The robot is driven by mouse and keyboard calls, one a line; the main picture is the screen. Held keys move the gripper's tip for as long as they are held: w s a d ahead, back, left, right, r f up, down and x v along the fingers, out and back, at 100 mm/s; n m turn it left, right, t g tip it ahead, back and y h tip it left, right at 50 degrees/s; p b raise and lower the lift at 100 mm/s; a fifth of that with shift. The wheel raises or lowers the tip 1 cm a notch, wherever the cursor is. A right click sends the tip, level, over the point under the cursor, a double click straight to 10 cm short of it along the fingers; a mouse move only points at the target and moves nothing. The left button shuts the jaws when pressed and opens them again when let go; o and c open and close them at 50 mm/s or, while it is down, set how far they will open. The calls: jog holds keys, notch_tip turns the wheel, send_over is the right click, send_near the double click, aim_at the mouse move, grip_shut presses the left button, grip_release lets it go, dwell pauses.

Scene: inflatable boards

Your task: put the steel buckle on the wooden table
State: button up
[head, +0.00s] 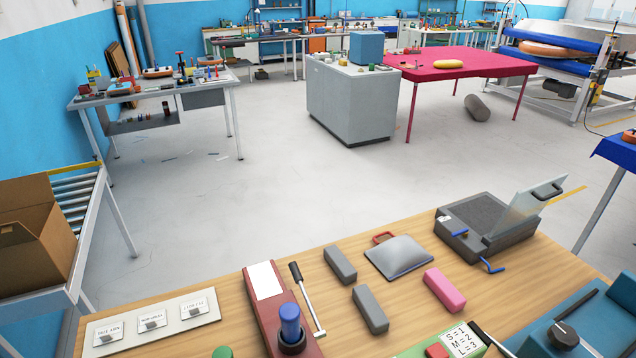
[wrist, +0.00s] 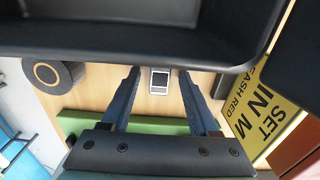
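The wooden table (head: 405,300) fills the front of the head view, with several things on it. In the wrist view, a small silver rectangular frame with a dark middle, which looks like the steel buckle (wrist: 159,80), shows against a light wood surface (wrist: 110,80). My gripper (wrist: 159,72) is open, with one dark finger on each side of the buckle and a visible gap on both sides. I cannot tell the height between the fingertips and the buckle. My gripper does not show in the head view, and I cannot make out this buckle there.
In the wrist view, a green bar (wrist: 150,126), a yellow sign (wrist: 268,115) and a round black piece (wrist: 47,73) are close by. On the table stand grey blocks (head: 370,310), a pink block (head: 445,290), a red press (head: 275,310) and a dark open-lidded box (head: 480,225).

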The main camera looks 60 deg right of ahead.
notch_tip(320, 180, up, 12)
jog(key=shift+r, duration=0.2)
dwell(0.4)
dwell(0.5)
